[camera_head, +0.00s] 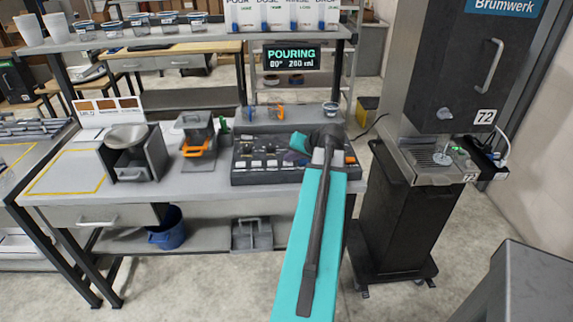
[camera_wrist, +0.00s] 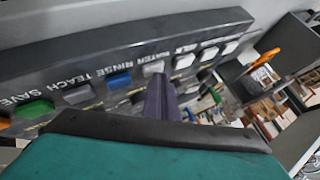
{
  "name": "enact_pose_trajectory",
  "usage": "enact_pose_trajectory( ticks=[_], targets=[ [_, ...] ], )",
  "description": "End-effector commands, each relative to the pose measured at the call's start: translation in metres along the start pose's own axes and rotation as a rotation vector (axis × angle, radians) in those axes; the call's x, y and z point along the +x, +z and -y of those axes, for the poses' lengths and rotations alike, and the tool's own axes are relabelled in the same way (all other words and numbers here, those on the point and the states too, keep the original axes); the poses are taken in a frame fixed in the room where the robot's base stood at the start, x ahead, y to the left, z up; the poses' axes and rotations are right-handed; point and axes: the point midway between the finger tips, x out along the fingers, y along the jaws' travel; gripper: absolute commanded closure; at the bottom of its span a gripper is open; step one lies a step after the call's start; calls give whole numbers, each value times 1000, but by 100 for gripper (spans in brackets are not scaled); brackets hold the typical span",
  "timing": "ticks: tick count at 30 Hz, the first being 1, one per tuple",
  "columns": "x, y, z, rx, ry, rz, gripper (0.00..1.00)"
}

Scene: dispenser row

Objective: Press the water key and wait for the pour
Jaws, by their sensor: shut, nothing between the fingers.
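The key panel (camera_head: 255,172) lies on the bench, with a row of labelled keys in the wrist view. The white water key (camera_wrist: 153,68) sits between the blue rinse key (camera_wrist: 119,80) and the white milk key (camera_wrist: 184,61). My gripper (camera_wrist: 162,92) is shut and empty, its dark fingertips right at the water key. I cannot tell whether they touch it or how far it is pressed. In the head view my arm hides the panel's right part. The display (camera_head: 291,58) reads "POURING", 80° and 260 ml. The Brumwerk dispenser (camera_head: 440,75) stands at right, with small items on its drip tray (camera_head: 425,153).
A grey scale-like device (camera_head: 133,157) and a grey and orange unit (camera_head: 197,140) stand left of the panel. An upper shelf (camera_head: 170,38) with jars spans the bench. A blue bucket (camera_head: 170,228) is below. Open floor lies in front.

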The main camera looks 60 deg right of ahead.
Motion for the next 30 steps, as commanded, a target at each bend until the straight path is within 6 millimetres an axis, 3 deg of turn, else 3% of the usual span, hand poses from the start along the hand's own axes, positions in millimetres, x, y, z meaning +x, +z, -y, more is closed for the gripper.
enact_pose_trajectory(
  ticks=[30],
  targets=[
    [-14, -10, 11, -1, 0, 1, 100]
  ],
)
